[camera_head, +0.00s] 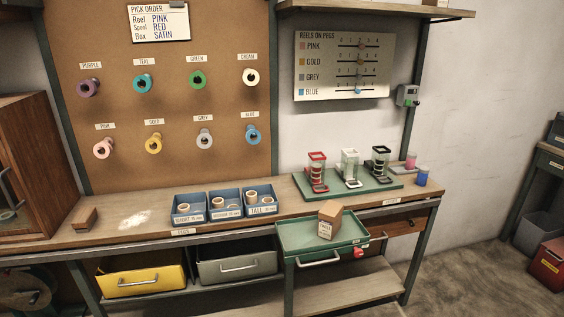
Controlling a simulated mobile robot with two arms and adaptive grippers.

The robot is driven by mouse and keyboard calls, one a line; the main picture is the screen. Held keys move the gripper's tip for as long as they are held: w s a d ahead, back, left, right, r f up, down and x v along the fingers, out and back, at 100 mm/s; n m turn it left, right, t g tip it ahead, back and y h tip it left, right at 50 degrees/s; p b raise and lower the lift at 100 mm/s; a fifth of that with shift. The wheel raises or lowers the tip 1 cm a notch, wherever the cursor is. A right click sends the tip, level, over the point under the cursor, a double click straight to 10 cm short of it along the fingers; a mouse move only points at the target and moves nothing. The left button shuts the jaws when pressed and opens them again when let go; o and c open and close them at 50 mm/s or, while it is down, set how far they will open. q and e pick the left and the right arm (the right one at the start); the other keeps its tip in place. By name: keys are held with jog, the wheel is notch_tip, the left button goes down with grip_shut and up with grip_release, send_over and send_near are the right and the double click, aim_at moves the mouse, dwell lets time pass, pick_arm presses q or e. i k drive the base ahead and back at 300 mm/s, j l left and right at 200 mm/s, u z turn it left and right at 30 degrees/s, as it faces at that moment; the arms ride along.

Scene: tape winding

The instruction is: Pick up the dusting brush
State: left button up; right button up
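A small brown wooden block (84,219), which looks like the dusting brush, rests on the left part of the workbench top (160,233). Its bristles cannot be made out at this size. A pale patch of dust (135,219) lies on the bench just to its right, apart from it. Neither of my grippers is in view.
A wooden cabinet (22,165) stands left of the block. Blue bins (193,208) with spools are right of the dust. A green tray (375,185) holds several reel stands; a wooden box (330,212) sits on a green drawer unit (297,237). Pegs hold reels behind.

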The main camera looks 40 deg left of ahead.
aim_at(85, 220)
jog(key=u, duration=2.4)
jog(key=i+j, duration=0.2)
jog(key=i+l+z, duration=0.05)
jog(key=i, duration=0.05)
